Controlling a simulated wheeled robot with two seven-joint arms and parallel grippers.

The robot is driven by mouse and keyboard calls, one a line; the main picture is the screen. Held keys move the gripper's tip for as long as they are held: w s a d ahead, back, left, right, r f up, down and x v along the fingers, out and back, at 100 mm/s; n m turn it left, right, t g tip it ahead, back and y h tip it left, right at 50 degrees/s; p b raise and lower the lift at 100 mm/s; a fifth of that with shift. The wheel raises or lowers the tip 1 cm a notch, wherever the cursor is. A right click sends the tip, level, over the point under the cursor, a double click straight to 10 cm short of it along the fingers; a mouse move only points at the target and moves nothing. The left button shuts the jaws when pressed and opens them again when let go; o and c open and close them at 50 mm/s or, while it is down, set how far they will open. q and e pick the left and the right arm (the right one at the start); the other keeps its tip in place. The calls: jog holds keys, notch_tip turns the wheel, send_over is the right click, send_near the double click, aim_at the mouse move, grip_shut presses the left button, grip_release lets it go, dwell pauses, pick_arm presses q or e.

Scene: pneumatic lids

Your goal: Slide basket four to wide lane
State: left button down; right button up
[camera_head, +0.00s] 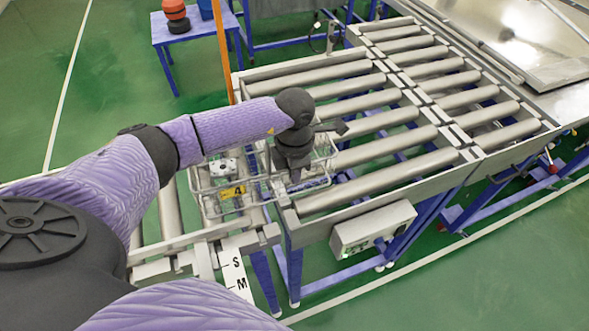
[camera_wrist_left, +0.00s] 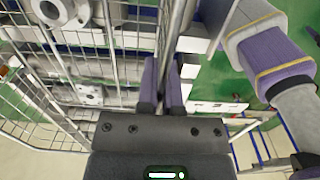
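Basket four (camera_head: 205,204) is a wire basket with a yellow "4" label (camera_head: 232,191) and metal parts inside. It stands at the near left end of the wide roller lane (camera_head: 385,168), over the junction with the lower roller track on the left. My left gripper (camera_head: 290,178) points down at the basket's right part. In the left wrist view, the gripper fingers (camera_wrist_left: 165,88) are close together with a basket bar between them, and the basket's wire mesh (camera_wrist_left: 40,60) fills the left side. The exact contact is partly hidden. My right gripper is out of view.
A narrower roller lane (camera_head: 462,90) runs along the right. A grey control box (camera_head: 372,229) hangs on the front frame. A white plate marked S and M (camera_head: 236,274) is at the near edge. The wide lane's rollers right of the basket are clear.

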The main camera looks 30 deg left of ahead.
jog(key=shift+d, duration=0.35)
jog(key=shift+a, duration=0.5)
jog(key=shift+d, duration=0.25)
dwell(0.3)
